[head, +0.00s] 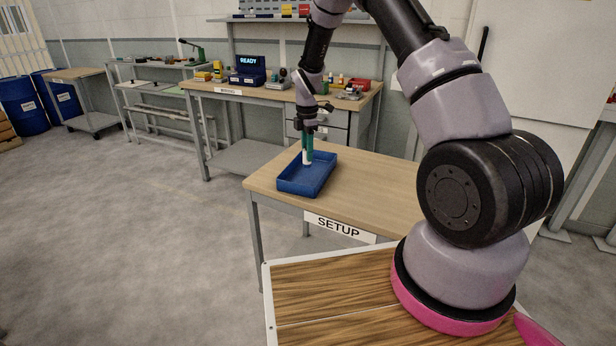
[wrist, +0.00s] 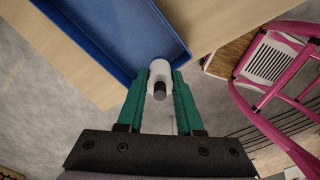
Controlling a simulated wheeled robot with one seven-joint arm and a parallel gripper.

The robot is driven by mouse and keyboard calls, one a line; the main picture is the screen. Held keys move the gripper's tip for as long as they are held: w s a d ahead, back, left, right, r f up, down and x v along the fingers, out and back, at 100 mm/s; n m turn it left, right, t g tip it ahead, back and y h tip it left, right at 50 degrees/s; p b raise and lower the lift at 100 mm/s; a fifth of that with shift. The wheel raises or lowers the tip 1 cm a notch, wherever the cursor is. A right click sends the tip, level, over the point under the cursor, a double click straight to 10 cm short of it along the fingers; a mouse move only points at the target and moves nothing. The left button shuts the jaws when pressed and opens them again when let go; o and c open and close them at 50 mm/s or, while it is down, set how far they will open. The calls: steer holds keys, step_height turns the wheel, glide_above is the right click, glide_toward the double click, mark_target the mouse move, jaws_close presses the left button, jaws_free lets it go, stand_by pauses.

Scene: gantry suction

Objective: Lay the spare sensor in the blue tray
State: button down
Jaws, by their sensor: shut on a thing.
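The blue tray (head: 299,188) sits on the wooden top of the SETUP table, and its floor and corner also show in the wrist view (wrist: 110,32). My gripper (head: 308,154) points down at the tray, its teal fingers shut on a white cylinder with a dark end, which I take as the spare sensor (wrist: 161,68). In the wrist view the sensor is between the fingertips and overlaps the tray's near corner. In the head view its white end (head: 307,161) shows against the tray's far part. I cannot tell whether it touches the tray.
The SETUP table (head: 375,190) is clear to the right of the tray. Behind it stands a workbench (head: 285,93) with a READY screen (head: 249,62) and several small parts. Blue drums (head: 22,105) stand at the far left. The floor at left is open.

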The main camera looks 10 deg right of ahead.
step_height(320, 180, down, 9)
steer(key=shift+d+f, duration=0.1)
stand_by(0.3)
steer(key=shift+f, duration=0.15)
steer(key=c, duration=0.6)
jaws_free()
steer(key=shift+o, duration=0.2)
